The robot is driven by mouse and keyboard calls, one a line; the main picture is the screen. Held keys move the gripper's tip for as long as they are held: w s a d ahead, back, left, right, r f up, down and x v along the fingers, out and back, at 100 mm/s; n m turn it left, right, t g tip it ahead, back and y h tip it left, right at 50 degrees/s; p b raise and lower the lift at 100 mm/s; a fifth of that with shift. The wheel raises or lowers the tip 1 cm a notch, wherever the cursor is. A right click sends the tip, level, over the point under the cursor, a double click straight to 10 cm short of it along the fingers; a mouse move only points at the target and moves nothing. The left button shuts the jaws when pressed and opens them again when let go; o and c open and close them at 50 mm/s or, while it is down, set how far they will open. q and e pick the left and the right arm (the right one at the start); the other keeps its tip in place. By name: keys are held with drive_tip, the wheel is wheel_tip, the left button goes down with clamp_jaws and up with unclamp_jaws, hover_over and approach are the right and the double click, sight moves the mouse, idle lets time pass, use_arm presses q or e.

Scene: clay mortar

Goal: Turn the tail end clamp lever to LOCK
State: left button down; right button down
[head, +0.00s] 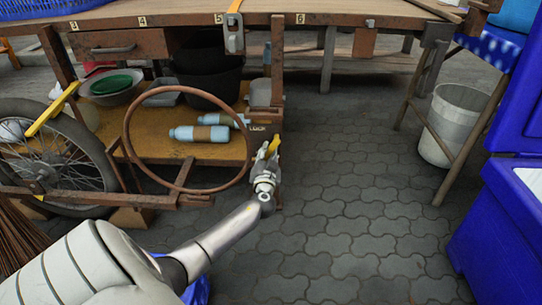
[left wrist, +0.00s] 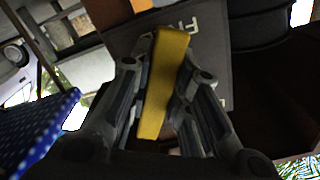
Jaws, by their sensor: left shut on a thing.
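A yellow lever (head: 273,146) sits at the right end of the bench's lower frame, by a dark plate (head: 257,128) with small lettering. My left gripper (head: 266,158) is shut on this lever, which is partly hidden by the fingers in the head view. In the left wrist view the yellow lever (left wrist: 167,85) stands between the two fingers of my left gripper (left wrist: 165,75). Behind it is a dark plate (left wrist: 205,45) with pale letters starting "F", the rest partly hidden. My right gripper is not in view.
A large brown hoop (head: 127,130) stands just left of my gripper. A spoked wheel (head: 60,155) with a yellow bar (head: 52,108) is farther left. Blue-white bottles (head: 198,133) lie on the shelf. Paved floor (head: 350,190) is clear to the right, before a bucket (head: 452,125) and blue crates (head: 500,230).

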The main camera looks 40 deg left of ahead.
use_arm(q)
drive_tip(key=shift+s+a+r+m, duration=0.2)
drive_tip(key=shift+a+m, duration=0.05)
drive_tip(key=shift+m, duration=0.55)
drive_tip(key=c, duration=1.3)
unclamp_jaws()
drive_tip(key=v, duration=1.2)
drive_tip(key=shift+d, duration=0.15)
